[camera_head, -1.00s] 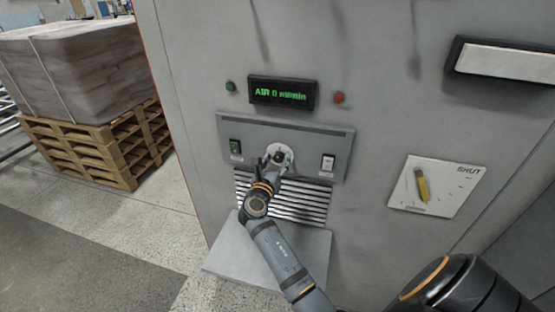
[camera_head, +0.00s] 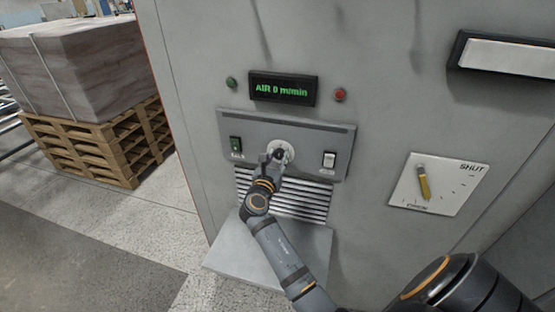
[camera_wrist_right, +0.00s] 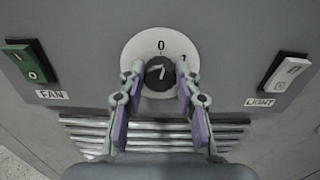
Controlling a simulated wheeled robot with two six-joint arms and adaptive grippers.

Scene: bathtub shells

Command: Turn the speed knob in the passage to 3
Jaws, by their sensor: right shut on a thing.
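The speed knob (camera_wrist_right: 160,84) is a black round knob on a white dial (camera_wrist_right: 133,52), on a grey panel. The dial shows 0 at the top and 1 to its right; its lower part is hidden by my gripper. A white mark shows on the knob, but I cannot tell exactly which number it points to. My right gripper (camera_wrist_right: 159,90) is shut on the knob, one finger on each side. In the head view, the right gripper (camera_head: 272,160) covers part of the knob and dial. The display (camera_head: 283,90) reads AIR 0 m/min. My left gripper is out of view.
A green FAN switch (camera_wrist_right: 28,62) sits left of the dial and a white LIGHT switch (camera_wrist_right: 287,72) right. Slats (camera_head: 290,200) and a shelf (camera_head: 300,243) lie below. A yellow lever plate (camera_head: 447,190) is at the right, pallets (camera_head: 100,150) at the left.

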